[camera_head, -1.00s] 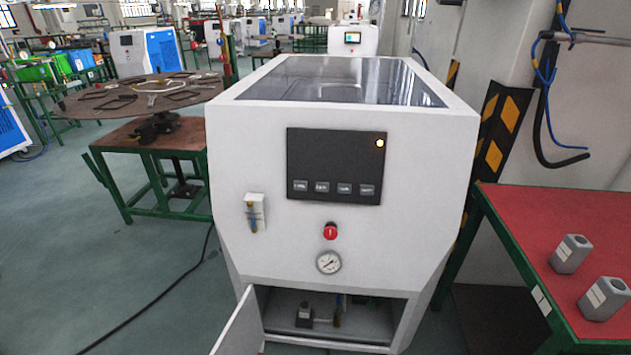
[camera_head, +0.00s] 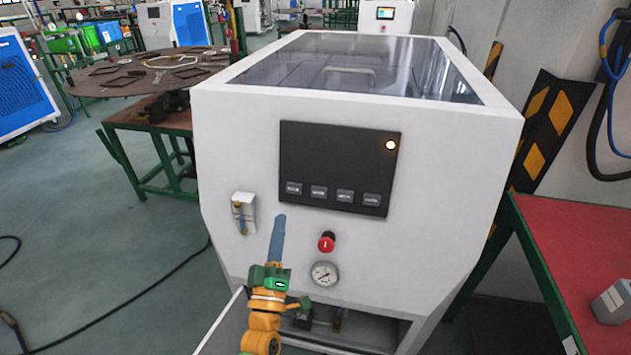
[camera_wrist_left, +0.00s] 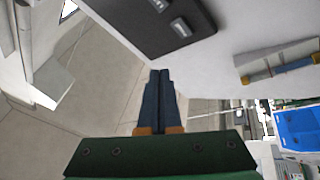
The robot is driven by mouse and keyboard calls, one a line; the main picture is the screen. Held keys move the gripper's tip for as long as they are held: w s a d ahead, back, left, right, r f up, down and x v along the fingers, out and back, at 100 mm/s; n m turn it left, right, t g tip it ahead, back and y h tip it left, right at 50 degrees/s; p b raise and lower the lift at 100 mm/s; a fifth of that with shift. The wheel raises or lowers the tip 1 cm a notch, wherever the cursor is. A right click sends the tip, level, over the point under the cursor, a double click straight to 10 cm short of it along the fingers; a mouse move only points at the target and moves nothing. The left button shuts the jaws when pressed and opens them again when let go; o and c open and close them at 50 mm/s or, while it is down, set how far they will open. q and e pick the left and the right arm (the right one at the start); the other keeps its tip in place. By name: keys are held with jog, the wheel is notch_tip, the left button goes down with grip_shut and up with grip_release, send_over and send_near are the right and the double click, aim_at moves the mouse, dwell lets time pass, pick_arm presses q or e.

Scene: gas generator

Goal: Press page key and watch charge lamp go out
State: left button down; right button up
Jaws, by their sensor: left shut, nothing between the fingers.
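The white gas generator (camera_head: 450,185) stands in front of me with a black control panel (camera_head: 335,160) on its front. The round charge lamp (camera_head: 390,145) at the panel's upper right glows. A row of several grey keys (camera_head: 319,192) runs along the panel's lower edge; their labels are too small to read surely. My left gripper (camera_head: 281,218) is shut and empty, with its blue fingers pointing up below the panel's lower left corner. In the left wrist view the shut fingers (camera_wrist_left: 160,74) lie below the panel (camera_wrist_left: 140,25) and a grey key (camera_wrist_left: 180,27), apart from them.
An open door (camera_head: 222,328) hangs lower left. A red-topped table (camera_head: 580,250) stands at the right.

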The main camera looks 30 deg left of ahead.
pick_arm(q)
jog(key=r+y, duration=0.1)
jog(key=r, duration=0.1)
jog(key=n+b, duration=0.1)
jog(key=b, duration=0.6)
send_near(294, 188)
jog(key=w+a+r, duration=0.2)
jog(key=w+r, duration=0.2)
jog(key=shift+w, duration=0.1)
dwell(1.6)
jog(key=shift+w+a+f+b, duration=0.1)
jog(key=shift+w+b, duration=0.2)
jog(key=shift+w, duration=0.05)
